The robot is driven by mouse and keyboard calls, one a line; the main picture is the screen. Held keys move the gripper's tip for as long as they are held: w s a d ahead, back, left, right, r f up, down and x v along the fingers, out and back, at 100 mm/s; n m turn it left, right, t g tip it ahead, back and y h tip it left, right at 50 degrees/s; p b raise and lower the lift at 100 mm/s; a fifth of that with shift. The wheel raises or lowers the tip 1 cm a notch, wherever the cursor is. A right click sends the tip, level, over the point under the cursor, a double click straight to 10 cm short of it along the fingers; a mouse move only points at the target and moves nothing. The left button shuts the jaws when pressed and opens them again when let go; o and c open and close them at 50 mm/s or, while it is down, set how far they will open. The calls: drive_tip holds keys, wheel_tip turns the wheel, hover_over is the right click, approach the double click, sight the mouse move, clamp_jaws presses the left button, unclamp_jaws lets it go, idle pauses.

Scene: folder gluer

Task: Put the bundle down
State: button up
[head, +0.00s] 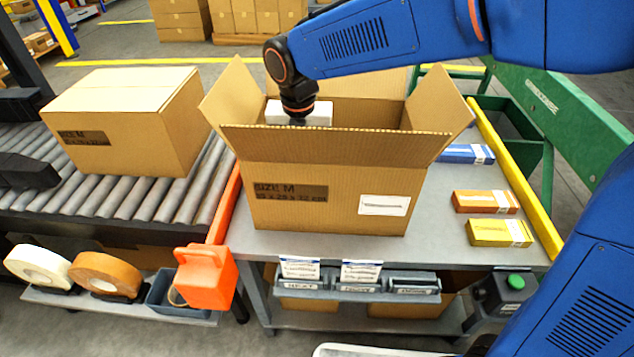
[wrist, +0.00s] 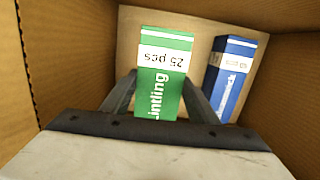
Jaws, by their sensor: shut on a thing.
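My gripper (wrist: 160,92) is shut on a green and white bundle (wrist: 165,68), with one finger on each side of it. The bundle is inside the open carton in the wrist view, above or at its floor; I cannot tell whether it touches. In the head view the open carton (head: 325,190) stands on the grey table with its flaps up. My wrist reaches down into it, and the front wall hides the fingers and the bundle. A blue bundle (wrist: 232,75) stands inside the carton, right of the green one, with a gap between.
A blue bundle (head: 466,153), an orange bundle (head: 485,201) and a yellow bundle (head: 499,232) lie on the table (head: 425,225) right of the carton. A closed carton (head: 125,120) sits on the roller conveyor (head: 195,200) at left. The carton's raised flaps surround my wrist.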

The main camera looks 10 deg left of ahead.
drive_tip(key=shift+f, duration=4.05)
drive_tip(key=shift+f, duration=0.15)
drive_tip(key=o, duration=1.1)
drive_tip(key=shift+o, duration=0.2)
drive_tip(key=r, duration=0.4)
drive_tip(key=s+r, duration=0.1)
drive_tip(key=r, duration=0.7)
drive_tip(key=shift+s+r, duration=0.1)
drive_tip(key=shift+s, duration=0.15)
drive_tip(key=shift+r, duration=0.1)
